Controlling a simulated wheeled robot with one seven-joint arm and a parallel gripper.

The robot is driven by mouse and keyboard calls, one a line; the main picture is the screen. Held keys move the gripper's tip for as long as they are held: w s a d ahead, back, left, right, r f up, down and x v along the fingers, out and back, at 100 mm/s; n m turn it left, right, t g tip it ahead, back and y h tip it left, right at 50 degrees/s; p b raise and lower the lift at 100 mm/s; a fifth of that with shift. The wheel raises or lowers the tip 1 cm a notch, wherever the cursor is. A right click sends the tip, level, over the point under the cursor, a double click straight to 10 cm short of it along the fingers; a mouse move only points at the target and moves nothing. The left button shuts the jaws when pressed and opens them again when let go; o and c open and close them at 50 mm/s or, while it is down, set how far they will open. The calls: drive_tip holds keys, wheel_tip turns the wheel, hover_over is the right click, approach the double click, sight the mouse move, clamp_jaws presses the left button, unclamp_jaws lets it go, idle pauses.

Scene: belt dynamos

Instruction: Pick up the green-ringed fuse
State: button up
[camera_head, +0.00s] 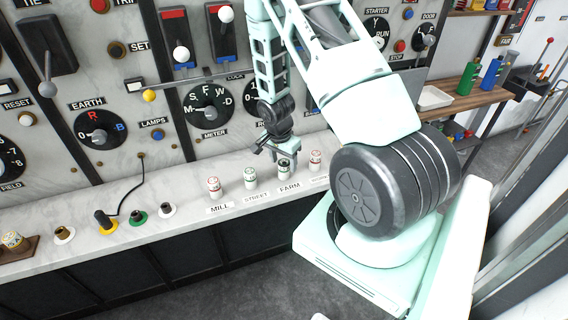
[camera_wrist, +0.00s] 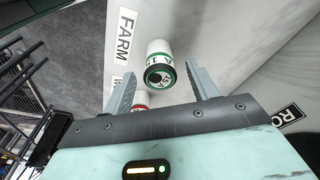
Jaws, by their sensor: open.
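A white fuse with a green band and a dark green-black end (camera_wrist: 158,62) is in the wrist view, by the FARM label. It lies between the spread fingers of my gripper (camera_wrist: 162,72), with room on both sides. In the head view this fuse (camera_head: 284,169) stands on the ledge behind the FARM label, just below my gripper (camera_head: 274,148), which partly overlaps it. My gripper is open and empty. Another white fuse with green marks (camera_head: 250,178) stands to its left, behind the STREET label.
Red-marked fuses stand at the MILL label (camera_head: 214,187) and at the right end of the row (camera_head: 315,160); one (camera_wrist: 142,100) shows partly behind my gripper. The panel with knobs and levers rises behind. Coloured sockets and a black cable (camera_head: 121,200) lie left.

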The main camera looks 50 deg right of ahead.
sight(284, 162)
drive_tip(key=shift+f, duration=0.35)
clamp_jaws()
drive_tip(key=shift+d+r, duration=0.1)
wheel_tip(284, 162, up, 10)
drive_tip(key=b, duration=0.2)
idle(0.5)
